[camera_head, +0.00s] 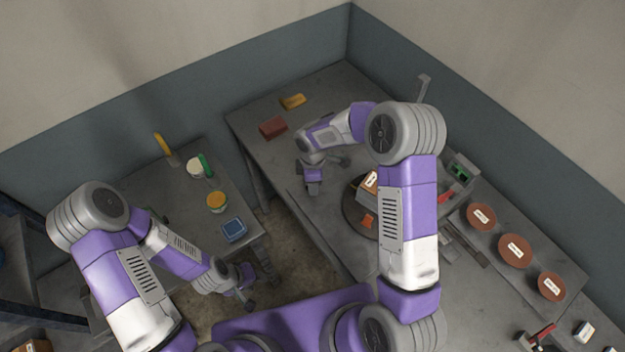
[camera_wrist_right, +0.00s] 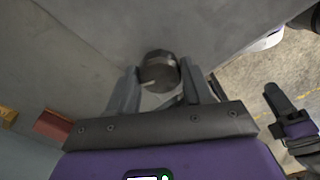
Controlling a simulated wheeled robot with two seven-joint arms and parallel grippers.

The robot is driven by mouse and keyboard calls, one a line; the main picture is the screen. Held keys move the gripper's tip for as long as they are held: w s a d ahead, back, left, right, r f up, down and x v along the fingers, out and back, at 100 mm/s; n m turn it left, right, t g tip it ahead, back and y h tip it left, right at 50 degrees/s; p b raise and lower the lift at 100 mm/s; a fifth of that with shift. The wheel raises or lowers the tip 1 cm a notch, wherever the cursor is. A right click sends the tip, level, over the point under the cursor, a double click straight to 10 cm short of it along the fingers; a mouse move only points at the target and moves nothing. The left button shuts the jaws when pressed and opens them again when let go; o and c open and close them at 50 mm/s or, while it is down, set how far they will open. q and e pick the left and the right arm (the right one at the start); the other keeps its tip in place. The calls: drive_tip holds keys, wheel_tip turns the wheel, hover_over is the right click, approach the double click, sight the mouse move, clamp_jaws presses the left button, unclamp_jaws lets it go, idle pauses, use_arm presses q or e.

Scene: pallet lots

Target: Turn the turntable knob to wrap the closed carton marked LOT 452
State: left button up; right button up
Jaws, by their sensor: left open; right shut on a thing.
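A brown carton (camera_head: 369,182) with a white label stands on the dark round turntable (camera_head: 356,222); my right arm hides part of both, and the label is too small to read. An orange piece (camera_head: 367,221) is also on the turntable. In the right wrist view, the dark round knob (camera_wrist_right: 157,66) with a pale pointer line sits between the fingers of my right gripper (camera_wrist_right: 160,84), which is shut on it. In the head view my right gripper (camera_head: 313,188) points down at the grey table, hiding the knob. My left gripper (camera_head: 248,288) is open and empty beside the left table.
A red block (camera_head: 273,128) and a yellow block (camera_head: 292,101) lie at the back of the grey table. Several reddish-brown labelled discs (camera_head: 515,250) line the right bench. The left table (camera_head: 150,190) holds tubs and a blue box (camera_head: 233,230). Floor shows between the tables.

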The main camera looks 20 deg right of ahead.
idle(0.4)
drive_tip(key=o, duration=1)
drive_tip(key=shift+o, duration=0.2)
wheel_tip(320, 180, up, 8)
drive_tip(key=shift+f, duration=0.2)
idle(1.0)
